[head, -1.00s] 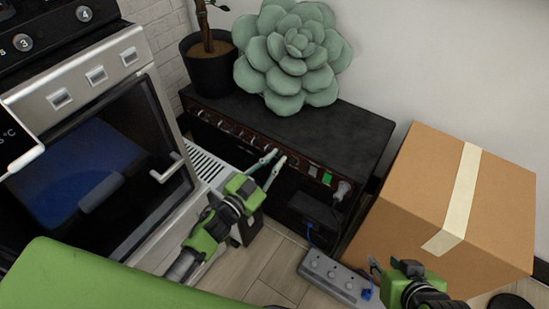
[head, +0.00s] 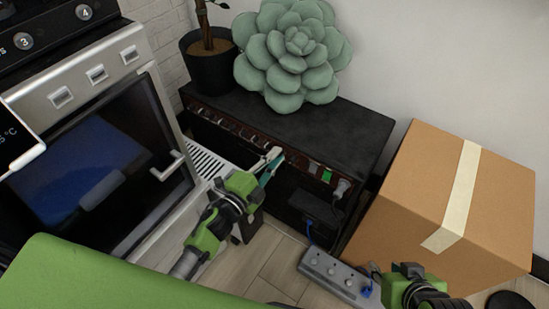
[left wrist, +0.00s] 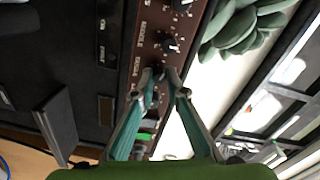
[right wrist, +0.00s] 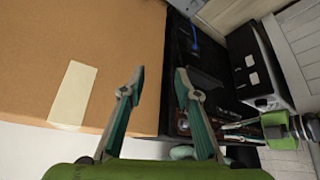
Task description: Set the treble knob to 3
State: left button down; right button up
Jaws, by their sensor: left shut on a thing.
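The black amplifier (head: 330,130) stands on the floor, its dark red control panel (head: 225,125) facing me with a row of knobs. My left gripper (head: 274,155) is at this panel, right of the row's middle. In the left wrist view its fingertips (left wrist: 160,76) are shut on a small knob, mostly hidden between them. Another black knob with a light pointer (left wrist: 171,45) sits just above the fingertips. The panel lettering is too small to read surely, so I cannot tell the held knob's setting. My right gripper (right wrist: 160,72) is open and empty near the cardboard box.
A cardboard box (head: 500,185) stands right of the amplifier. A grey power strip (head: 335,277) lies on the floor before it. A succulent (head: 290,55) and a potted plant (head: 208,70) stand on top. An oven (head: 100,150) is at left.

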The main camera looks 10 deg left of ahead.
pick_arm(q)
jog(key=shift+f+m, duration=0.1)
jog(key=shift+m, duration=0.8)
pick_arm(e)
jog(key=shift+w+a+r+t, duration=0.25)
jog(key=shift+w, duration=0.25)
jog(key=shift+w+a+r+t, duration=0.2)
jog(key=shift+w+t, duration=0.05)
jog(key=shift+w, duration=0.2)
pick_arm(q)
jog(key=c, duration=2.3)
grip_release()
pick_arm(e)
jog(key=shift+d, duration=0.1)
jog(key=shift+w, duration=0.1)
pick_arm(q)
jog(key=v, duration=1.2)
jog(key=shift+s, duration=0.1)
